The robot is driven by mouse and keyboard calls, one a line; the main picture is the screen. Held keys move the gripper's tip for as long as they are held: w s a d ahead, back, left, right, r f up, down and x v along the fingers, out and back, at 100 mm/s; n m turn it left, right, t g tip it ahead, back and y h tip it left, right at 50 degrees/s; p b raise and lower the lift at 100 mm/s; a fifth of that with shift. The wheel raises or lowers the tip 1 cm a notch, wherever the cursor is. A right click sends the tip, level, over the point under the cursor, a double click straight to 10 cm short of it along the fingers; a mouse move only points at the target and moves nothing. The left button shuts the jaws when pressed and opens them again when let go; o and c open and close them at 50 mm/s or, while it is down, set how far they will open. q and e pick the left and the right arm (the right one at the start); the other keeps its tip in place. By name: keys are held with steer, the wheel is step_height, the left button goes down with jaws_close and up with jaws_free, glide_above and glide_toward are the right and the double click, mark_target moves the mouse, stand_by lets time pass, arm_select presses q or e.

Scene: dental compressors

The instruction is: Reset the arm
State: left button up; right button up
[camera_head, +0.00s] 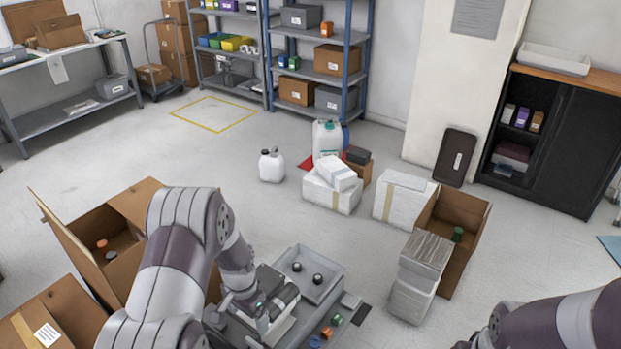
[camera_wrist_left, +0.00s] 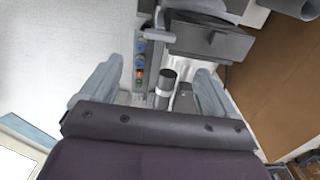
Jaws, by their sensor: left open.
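My left arm comes in from the lower left and bends down over a grey work surface. My left gripper (camera_head: 262,312) is low over this surface, beside a grey tray (camera_head: 335,276). In the left wrist view, the two pale fingers of the left gripper (camera_wrist_left: 155,85) stand wide apart. A dark-topped cylinder (camera_wrist_left: 167,80) shows between the fingers, with no finger seen touching it. Part of my right arm shows at the lower right of the head view; its fingertips cannot be made out.
Two black round pieces (camera_head: 307,272) sit in the tray. Several small coloured pieces (camera_head: 327,333) lie in front of it. Open cardboard boxes (camera_head: 110,235) stand left, and another open box (camera_head: 463,243) stands right beside wrapped stacks (camera_head: 420,270).

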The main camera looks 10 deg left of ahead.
arm_select(q)
steer(key=s+d+r+n+p, duration=0.1)
steer(key=s+d+r+p, duration=0.1)
steer(key=s+r, duration=0.2)
steer(key=s+d+r+n+t+p, duration=0.1)
steer(key=s+r, duration=0.4)
steer(key=r, duration=0.6)
steer(key=s+d+r+n+p, duration=0.2)
steer(key=s+d+r+p, duration=0.1)
steer(key=r, duration=0.4)
steer(key=shift+s+d+r, duration=0.15)
steer(key=shift+s+d, duration=0.6)
steer(key=shift+d, duration=0.25)
